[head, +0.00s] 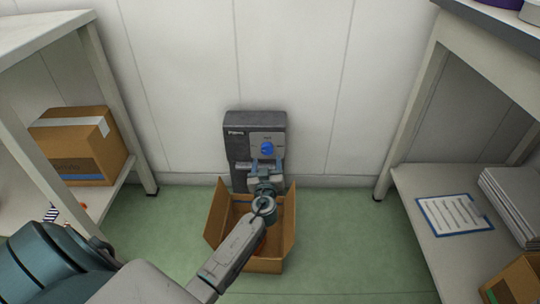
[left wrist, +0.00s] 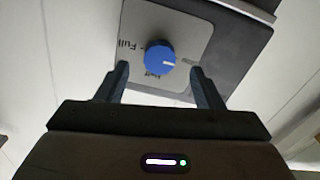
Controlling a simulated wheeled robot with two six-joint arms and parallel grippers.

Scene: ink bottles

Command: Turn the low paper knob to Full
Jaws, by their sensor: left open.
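The paper knob is a round blue dial (head: 267,148) on a light plate (head: 258,138) on the front of a dark grey wall unit (head: 240,121). In the left wrist view the blue knob (left wrist: 158,55) has a white mark pointing right, toward a label partly hidden by a finger. "Full" is on the left of the plate (left wrist: 140,17) and "Half" is below the knob. My left gripper (head: 267,162) is open just in front of the knob. Its fingers (left wrist: 160,69) stand apart on both sides, with visible gaps to the knob. My right gripper is not in view.
An open cardboard box (head: 216,218) stands on the green floor (head: 345,230) under my left forearm. A shelf with a closed carton (head: 80,150) is at left. A bench at right holds a clipboard (head: 453,214) and a stack of paper (head: 510,205).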

